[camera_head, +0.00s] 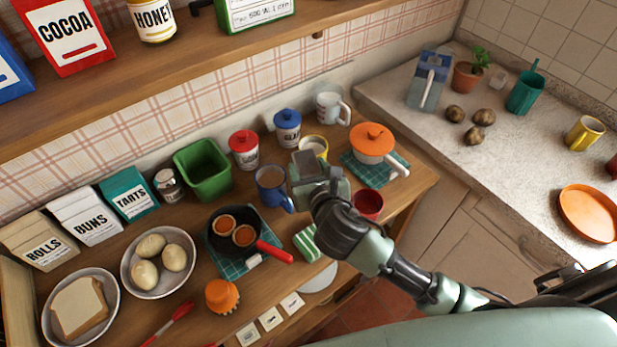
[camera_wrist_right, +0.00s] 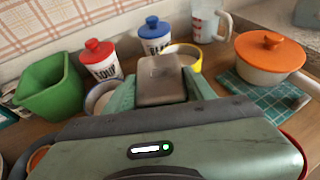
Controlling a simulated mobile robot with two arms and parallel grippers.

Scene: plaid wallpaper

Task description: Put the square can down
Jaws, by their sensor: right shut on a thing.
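The square can (camera_wrist_right: 162,80) is a grey-brown box with rounded edges, held between the two green fingers of my right gripper (camera_wrist_right: 163,92) in the right wrist view. In the head view the can's grey top (camera_head: 308,158) shows just beyond my right gripper (camera_head: 317,181), over the back of the wooden counter (camera_head: 327,237). The gripper is shut on it. The can's underside is hidden, so I cannot tell whether it touches the counter. My left gripper is not in view.
Close around the can stand a blue mug (camera_head: 272,188), a yellow-rimmed cup (camera_head: 314,146), a red-lidded canister (camera_head: 244,149) and a blue-lidded canister (camera_head: 287,127). An orange-lidded pot (camera_head: 374,149) is to the right, a red cup (camera_head: 368,205) nearer. A pan (camera_head: 224,250) sits front left.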

